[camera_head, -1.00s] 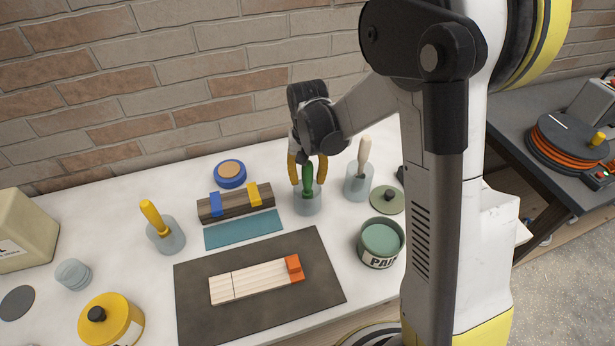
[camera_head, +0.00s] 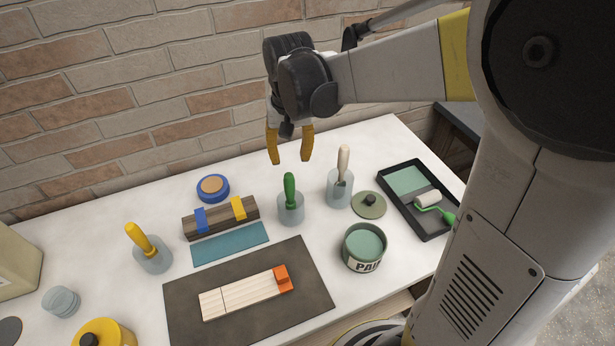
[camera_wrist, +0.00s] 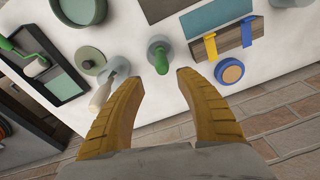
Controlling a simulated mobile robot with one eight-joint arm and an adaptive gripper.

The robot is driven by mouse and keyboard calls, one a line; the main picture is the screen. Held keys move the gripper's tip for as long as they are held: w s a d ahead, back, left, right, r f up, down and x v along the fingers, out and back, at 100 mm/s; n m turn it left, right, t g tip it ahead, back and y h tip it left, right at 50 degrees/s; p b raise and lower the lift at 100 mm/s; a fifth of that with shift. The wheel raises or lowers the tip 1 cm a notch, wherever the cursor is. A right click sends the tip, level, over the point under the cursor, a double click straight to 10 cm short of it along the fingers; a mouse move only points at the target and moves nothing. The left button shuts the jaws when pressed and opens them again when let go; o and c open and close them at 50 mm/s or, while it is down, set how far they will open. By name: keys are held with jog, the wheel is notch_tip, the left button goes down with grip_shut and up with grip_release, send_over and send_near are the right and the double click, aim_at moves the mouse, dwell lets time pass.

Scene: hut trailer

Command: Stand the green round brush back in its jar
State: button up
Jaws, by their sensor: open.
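The green round brush (camera_head: 290,187) stands upright in a clear jar (camera_head: 291,212) on the white table, between the wooden block and the jar with the pale-handled tool. Only its green handle shows clearly; its lower end is inside the jar. My gripper (camera_head: 289,160) is open and empty, above and a little behind the brush, apart from it. In the wrist view the green handle (camera_wrist: 161,63) shows beyond the gap between my yellow fingers (camera_wrist: 160,75).
A jar with a pale-handled tool (camera_head: 343,165) stands close right. A paint tin (camera_head: 365,260), its lid (camera_head: 369,206) and a roller tray (camera_head: 405,185) lie further right. A yellow-handled brush (camera_head: 140,240) stands left. The brick wall (camera_head: 150,90) is close behind.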

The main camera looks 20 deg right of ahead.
jog(key=s+r+n+t, duration=0.1)
jog(key=s+r+t, duration=0.1)
jog(key=s, duration=0.6)
jog(key=s+r+n+t, duration=0.1)
jog(key=s+r+t, duration=0.2)
jog(key=s, duration=0.4)
jog(key=shift+s+n+t, duration=0.35)
jog(key=shift+n+t, duration=0.05)
jog(key=shift+t, duration=0.1)
